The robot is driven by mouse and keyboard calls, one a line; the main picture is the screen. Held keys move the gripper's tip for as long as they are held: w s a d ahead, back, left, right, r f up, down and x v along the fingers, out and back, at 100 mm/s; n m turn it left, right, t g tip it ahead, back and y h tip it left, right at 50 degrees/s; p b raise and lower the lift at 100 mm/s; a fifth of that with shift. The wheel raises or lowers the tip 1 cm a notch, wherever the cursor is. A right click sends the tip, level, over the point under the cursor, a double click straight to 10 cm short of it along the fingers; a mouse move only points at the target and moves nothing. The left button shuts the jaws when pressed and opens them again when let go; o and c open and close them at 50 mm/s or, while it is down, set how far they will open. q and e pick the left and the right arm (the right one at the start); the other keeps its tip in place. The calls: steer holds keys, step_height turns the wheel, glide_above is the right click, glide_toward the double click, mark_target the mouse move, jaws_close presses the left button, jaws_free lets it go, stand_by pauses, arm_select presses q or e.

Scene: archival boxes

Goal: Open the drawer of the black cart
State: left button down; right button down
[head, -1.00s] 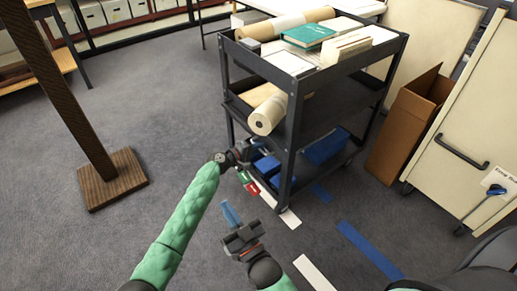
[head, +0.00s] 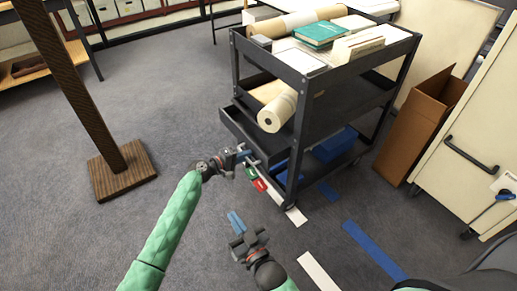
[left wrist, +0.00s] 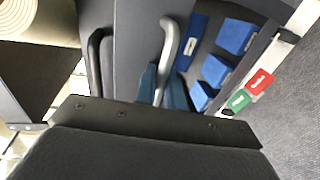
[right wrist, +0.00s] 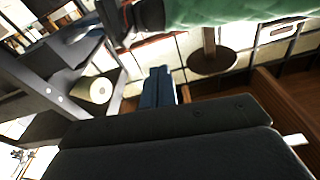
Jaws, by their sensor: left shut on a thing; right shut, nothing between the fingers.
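The black cart (head: 318,100) stands right of centre in the head view. Its drawer (head: 234,124), below the top shelf, sticks out to the left of the cart's frame, partly open. My left gripper (head: 243,156) is at the drawer's front, shut on the drawer handle.
A paper roll (head: 277,111) lies on the cart above the drawer, and a green book (head: 320,34) on its top. Blue boxes (head: 335,144) sit on the bottom shelf. A cardboard box (head: 418,123) stands right of the cart. A brown post base (head: 121,169) stands left; floor between is clear.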

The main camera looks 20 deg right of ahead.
arm_select(q)
steer(key=f+v, duration=0.2)
steer(key=v, duration=0.9)
steer(key=shift+s+a, duration=0.15)
steer(key=shift+a, duration=0.3)
arm_select(e)
step_height(320, 180, up, 2)
steer(key=shift+w+d+r+t, duration=0.1)
steer(key=shift+w+r+t, duration=0.05)
steer(key=shift+t, duration=0.25)
arm_select(q)
steer(key=c, duration=1.9)
jaws_free()
steer(key=shift+f, duration=0.1)
arm_select(e)
steer(key=shift+f, duration=0.3)
arm_select(q)
steer(key=shift+a, duration=0.1)
